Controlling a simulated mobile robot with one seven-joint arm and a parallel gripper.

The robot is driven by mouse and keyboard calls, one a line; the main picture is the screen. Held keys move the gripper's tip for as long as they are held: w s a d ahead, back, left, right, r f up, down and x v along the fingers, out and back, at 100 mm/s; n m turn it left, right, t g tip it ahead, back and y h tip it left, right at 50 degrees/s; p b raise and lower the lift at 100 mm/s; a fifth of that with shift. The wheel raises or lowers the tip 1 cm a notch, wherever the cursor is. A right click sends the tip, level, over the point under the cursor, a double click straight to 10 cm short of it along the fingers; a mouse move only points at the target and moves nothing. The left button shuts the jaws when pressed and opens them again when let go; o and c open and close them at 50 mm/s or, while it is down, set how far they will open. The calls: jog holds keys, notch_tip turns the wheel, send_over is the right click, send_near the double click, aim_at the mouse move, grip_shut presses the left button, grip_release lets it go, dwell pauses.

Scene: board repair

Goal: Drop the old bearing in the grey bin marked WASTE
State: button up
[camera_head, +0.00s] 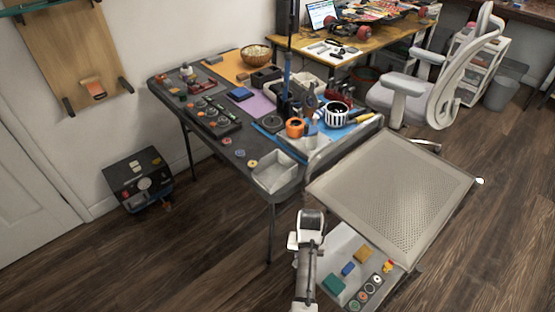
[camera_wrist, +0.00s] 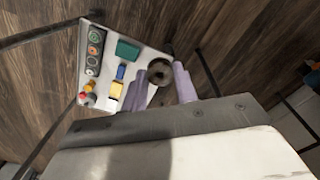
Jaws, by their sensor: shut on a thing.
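My gripper (camera_wrist: 161,73) shows in the wrist view with two lilac fingers, shut on the old bearing (camera_wrist: 158,67), a dark round ring with a small hole. It is held above a pale tray (camera_wrist: 152,56); the height cannot be told. In the head view my arm reaches in at the bottom centre, and the fingers and bearing cannot be made out. A light grey open bin (camera_head: 276,178) stands at the near corner of the dark table and looks empty. No WASTE mark is readable on it.
The pale tray (camera_head: 343,243) carries several coloured blocks and a dark holder (camera_head: 368,291) with round parts. A perforated top (camera_head: 395,195) lies above it at right. The dark table (camera_head: 225,160) is crowded towards the back. Another grey bin (camera_head: 500,93) stands on the far floor.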

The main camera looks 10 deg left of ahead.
jog(key=r+p, duration=0.1)
jog(key=r, duration=0.1)
jog(key=r+p, duration=0.2)
jog(key=r, duration=0.1)
jog(key=w+r+p, duration=0.1)
jog(key=r+p, duration=0.1)
jog(key=shift+w+r, duration=0.1)
jog(key=shift+r, duration=0.3)
jog(key=shift+w+a+b, duration=0.3)
jog(key=shift+w+b, duration=0.1)
jog(key=shift+w, duration=0.2)
jog(key=shift+s, duration=0.1)
